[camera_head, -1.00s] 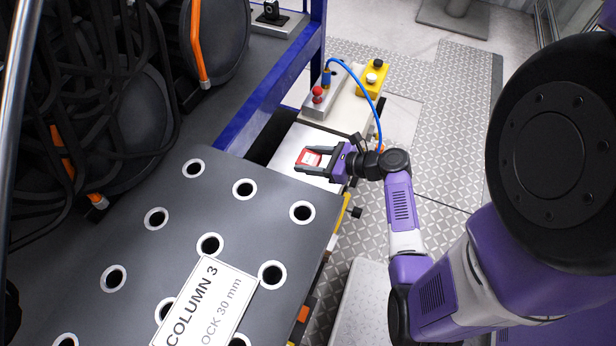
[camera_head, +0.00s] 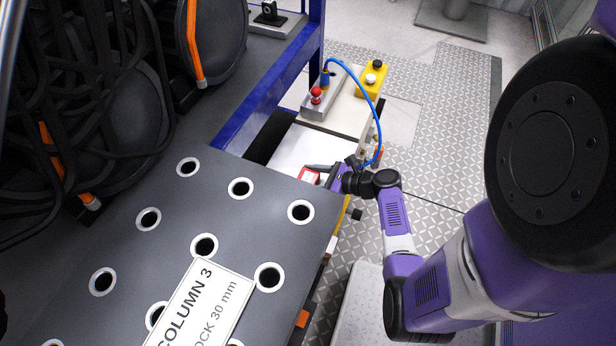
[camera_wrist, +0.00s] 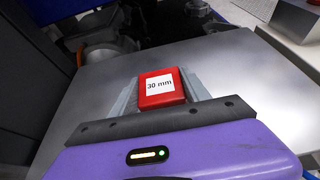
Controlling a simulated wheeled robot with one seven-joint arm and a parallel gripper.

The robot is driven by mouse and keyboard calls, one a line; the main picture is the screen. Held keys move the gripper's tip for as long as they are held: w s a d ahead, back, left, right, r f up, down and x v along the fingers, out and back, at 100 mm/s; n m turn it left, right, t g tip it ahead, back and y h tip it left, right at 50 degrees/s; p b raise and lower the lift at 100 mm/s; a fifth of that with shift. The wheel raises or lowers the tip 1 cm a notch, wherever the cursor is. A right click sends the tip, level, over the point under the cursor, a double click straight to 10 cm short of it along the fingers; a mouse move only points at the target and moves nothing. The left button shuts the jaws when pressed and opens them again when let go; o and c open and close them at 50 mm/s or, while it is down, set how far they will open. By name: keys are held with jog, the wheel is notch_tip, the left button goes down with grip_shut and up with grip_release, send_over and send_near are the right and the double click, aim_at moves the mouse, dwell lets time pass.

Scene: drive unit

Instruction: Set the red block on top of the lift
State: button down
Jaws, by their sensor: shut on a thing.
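The red block (camera_head: 309,176) carries a white "30 mm" label, readable in the wrist view (camera_wrist: 161,88). My gripper (camera_head: 318,173) is shut on it, with a grey finger on each side in the wrist view. The lift's flat pale top plate (camera_head: 298,148) lies under and behind the block and fills much of the wrist view (camera_wrist: 235,75). The block is over the plate's near part. I cannot tell whether its underside touches the plate. In the head view, the dark perforated plate's edge partly hides the block.
The dark perforated plate (camera_head: 221,215) with a "COLUMN 3" sign (camera_head: 202,302) fills the near left. A control box with a red knob (camera_head: 316,95), a blue hose (camera_head: 380,118) and a yellow button box (camera_head: 371,80) lie beyond.

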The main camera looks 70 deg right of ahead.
jog(key=shift+f, duration=0.2)
jog(key=c, duration=0.5)
grip_release()
jog(key=shift+r, duration=0.1)
jog(key=shift+r, duration=0.2)
jog(key=v, duration=1.2)
jog(key=shift+f+p, duration=0.15)
jog(key=shift+p, duration=0.2)
